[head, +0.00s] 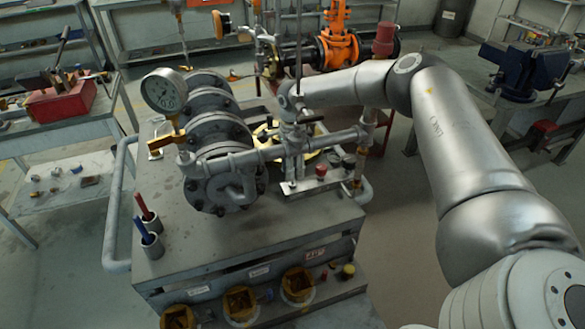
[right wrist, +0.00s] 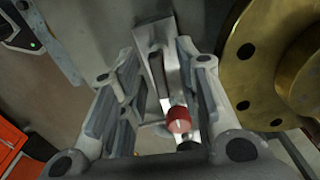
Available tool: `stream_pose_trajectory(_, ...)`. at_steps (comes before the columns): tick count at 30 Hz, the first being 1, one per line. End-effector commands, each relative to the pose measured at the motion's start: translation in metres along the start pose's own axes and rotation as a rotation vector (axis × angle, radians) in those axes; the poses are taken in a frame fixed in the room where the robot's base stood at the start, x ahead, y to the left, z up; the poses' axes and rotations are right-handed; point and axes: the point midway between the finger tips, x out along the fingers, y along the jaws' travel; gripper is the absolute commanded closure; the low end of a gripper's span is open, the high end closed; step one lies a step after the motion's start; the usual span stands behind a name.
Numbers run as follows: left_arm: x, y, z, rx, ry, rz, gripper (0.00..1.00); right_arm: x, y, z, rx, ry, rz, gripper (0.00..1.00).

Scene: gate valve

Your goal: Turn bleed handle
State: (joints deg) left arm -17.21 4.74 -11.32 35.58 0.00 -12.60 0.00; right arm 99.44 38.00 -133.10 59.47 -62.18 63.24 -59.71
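My right arm comes in from the right in the head view, and its gripper (head: 293,130) points down over the valve assembly. In the right wrist view the two fingers of this gripper (right wrist: 162,80) stand apart, with nothing clamped between them. A red knob (right wrist: 179,120) and a slim dark bar (right wrist: 159,76) on a grey metal plate show in the gap between the fingers. I cannot tell which part is the bleed handle. In the head view a small red knob (head: 320,170) sits on a metal bracket (head: 303,184) below the gripper. My left gripper is not in view.
A pressure gauge (head: 165,92) and grey flanged pipes (head: 222,160) stand left of my gripper. A brass flange (right wrist: 262,62) is close to the right finger. The steel bench (head: 265,245) has pen cups at its left. An orange valve (head: 338,45) stands behind.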

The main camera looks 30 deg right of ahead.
Motion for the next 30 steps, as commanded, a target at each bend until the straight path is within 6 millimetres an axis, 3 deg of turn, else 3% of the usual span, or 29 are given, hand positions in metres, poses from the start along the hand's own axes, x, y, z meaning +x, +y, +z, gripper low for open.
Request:
stream_pose_trajectory(11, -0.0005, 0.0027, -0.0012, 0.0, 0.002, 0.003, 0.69, 0.0071, -0.0002, 0.0003, 0.0, -0.001, -0.001, 0.69)
stream_pose_trajectory(19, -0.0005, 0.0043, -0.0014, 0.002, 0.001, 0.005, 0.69, 0.0067, -0.0003, 0.0003, 0.0, -0.001, -0.001, 1.0)
stream_pose_trajectory(30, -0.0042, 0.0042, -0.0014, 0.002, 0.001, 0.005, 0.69, 0.0058, -0.0002, -0.0001, 0.03, -0.001, -0.001, 1.0)
